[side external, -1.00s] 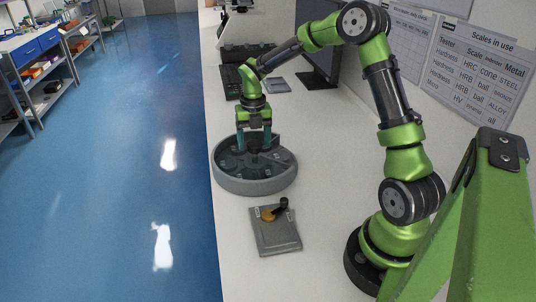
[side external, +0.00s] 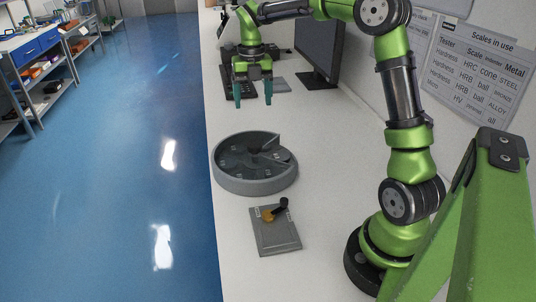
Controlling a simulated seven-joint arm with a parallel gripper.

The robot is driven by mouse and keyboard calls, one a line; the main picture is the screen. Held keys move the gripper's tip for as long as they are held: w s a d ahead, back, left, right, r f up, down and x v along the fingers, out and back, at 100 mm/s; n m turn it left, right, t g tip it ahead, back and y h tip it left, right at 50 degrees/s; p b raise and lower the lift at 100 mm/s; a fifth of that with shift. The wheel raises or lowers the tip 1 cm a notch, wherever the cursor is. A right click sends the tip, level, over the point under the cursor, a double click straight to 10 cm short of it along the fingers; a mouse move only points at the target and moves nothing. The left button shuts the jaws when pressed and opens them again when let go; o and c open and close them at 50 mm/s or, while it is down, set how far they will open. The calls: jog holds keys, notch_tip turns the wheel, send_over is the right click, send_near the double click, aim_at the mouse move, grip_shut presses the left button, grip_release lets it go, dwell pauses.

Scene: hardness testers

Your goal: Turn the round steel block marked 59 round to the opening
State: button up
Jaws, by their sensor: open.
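A round grey carousel (side external: 254,187) stands on the white bench, with a dark inside split into compartments and a wedge-shaped gap in its cover at the upper right. Small pale marks show inside it, but they are too small to read. I cannot tell which piece is the round steel block marked 59. My gripper (side external: 254,102) is open and empty, pointing down above and behind the carousel, clear of it.
A grey plate (side external: 277,238) with a black lever and brass part lies in front of the carousel. A keyboard (side external: 230,90) and monitor (side external: 318,58) stand behind. The bench's left edge drops to a blue floor (side external: 120,180). Bench right of the carousel is clear.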

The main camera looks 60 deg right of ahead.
jog(key=shift+r, duration=1.65)
jog(key=s+a+m+t+y, duration=0.1)
jog(key=s+a+m+t, duration=0.2)
jog(key=s+a+m, duration=0.5)
jog(key=s+a+m+t+y, duration=0.1)
jog(key=s+a+m+t, duration=0.3)
jog(key=m, duration=1.9)
jog(key=s+a, duration=0.4)
jog(key=s, duration=0.3)
jog(key=shift+s+a, duration=0.25)
jog(key=shift+a, duration=0.1)
jog(key=shift+r, duration=0.1)
